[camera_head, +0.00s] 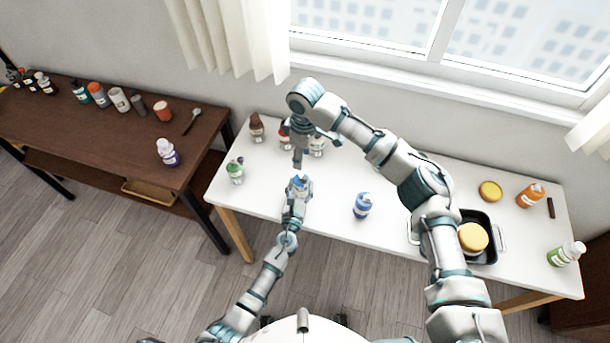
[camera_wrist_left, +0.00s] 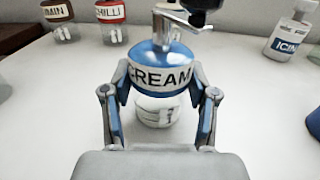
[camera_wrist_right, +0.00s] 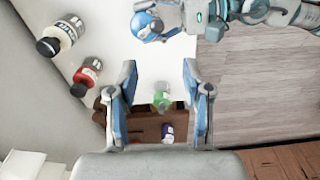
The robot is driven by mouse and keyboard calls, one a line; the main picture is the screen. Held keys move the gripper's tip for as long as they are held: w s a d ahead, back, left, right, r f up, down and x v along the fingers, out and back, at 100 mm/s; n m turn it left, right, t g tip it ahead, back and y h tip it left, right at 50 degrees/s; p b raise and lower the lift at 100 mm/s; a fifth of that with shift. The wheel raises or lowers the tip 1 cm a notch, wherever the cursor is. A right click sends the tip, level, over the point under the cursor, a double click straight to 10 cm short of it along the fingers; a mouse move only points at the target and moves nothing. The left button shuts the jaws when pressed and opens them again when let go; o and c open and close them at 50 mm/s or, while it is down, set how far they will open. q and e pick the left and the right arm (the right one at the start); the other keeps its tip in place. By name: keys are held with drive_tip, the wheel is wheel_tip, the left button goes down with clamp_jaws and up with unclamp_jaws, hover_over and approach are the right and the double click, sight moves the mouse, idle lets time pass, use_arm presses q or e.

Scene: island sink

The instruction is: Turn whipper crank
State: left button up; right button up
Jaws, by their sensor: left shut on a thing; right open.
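The cream whipper (camera_wrist_left: 160,72) is a blue container with a white label reading CREAM, a clear lower part and a metal crank (camera_wrist_left: 182,20) on top with a dark knob. My left gripper (camera_wrist_left: 160,82) is shut around its blue body, and the whipper stands upright on the white table. In the head view my left gripper (camera_head: 298,188) and the whipper overlap near the front edge. My right gripper (camera_head: 303,147) is open and empty, behind the whipper. In the right wrist view the whipper's blue top (camera_wrist_right: 147,26) lies beyond the open right gripper (camera_wrist_right: 158,75), apart from its fingers.
Spice jars (camera_head: 256,128) stand behind, near my right gripper. A black pan (camera_head: 484,254) holds a yellow cake. A brown table (camera_head: 100,130) with bottles stands left. The white table's middle (camera_head: 335,180) is clear.

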sight(305, 178)
drive_tip(key=shift+h, duration=0.3)
drive_tip(key=f, duration=0.7)
drive_tip(key=d+f, duration=0.1)
drive_tip(key=f, duration=0.3)
drive_tip(key=shift+r, duration=0.1)
drive_tip(key=shift+c, duration=0.2)
clamp_jaws()
